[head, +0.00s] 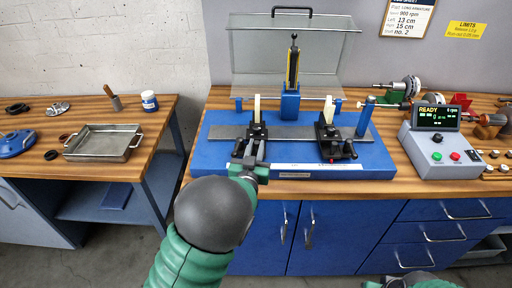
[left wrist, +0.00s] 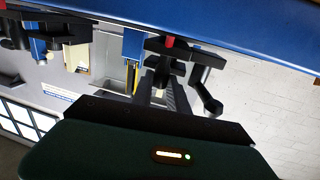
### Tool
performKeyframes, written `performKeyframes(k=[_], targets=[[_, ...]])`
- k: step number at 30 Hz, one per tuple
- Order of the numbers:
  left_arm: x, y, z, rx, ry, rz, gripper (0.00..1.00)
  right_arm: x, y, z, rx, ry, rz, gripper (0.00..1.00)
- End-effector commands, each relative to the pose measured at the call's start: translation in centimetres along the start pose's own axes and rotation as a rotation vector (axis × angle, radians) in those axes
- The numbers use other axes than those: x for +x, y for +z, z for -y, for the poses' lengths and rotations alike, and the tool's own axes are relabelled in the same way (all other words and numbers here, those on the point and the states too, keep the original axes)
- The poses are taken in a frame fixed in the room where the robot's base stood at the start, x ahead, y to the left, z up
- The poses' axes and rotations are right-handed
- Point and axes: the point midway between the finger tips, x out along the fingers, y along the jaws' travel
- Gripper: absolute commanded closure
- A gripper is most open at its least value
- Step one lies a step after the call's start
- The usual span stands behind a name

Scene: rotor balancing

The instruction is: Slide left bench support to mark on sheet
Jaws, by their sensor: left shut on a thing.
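The left bench support (head: 257,129), a black block with a pale upright plate, stands on the grey rail (head: 290,132) of the blue balancing bench (head: 215,158). My left gripper (head: 249,163) is at its front and shut on its lower front part. In the left wrist view, which looks upside down, the support (left wrist: 166,46) shows with a black lever beside it, and my gripper fingers (left wrist: 158,88) reach to it. The right bench support (head: 327,133) stands apart to the right on the same rail. The sheet (head: 408,14) on the wall reads left 13 cm, right 15 cm.
A yellow-black post (head: 293,66) on a blue block stands behind the rail, before a clear guard (head: 250,50). A control box (head: 440,150) reading READY is at right. A metal tray (head: 103,143) lies on the left table. The rail between the supports looks clear.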

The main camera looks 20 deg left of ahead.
Motion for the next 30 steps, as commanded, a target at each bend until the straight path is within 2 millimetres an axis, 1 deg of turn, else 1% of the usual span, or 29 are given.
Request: performKeyframes(k=[23,27,30], targets=[[-0.06,0.15,-0.03,0.002,0.001,0.004,1.0,0.02,0.01,0.0,0.0,0.0,0.0,1.0],[-0.15,0.39,0.76,0.0,-0.004,0.003,1.0,0.89,0.21,0.0,0.0,0.0,0.0,1.0],[-0.16,0.18,0.74,0.002,-0.003,0.004,1.0,0.62,0.15,0.0,0.0,0.0,0.0,1.0]])
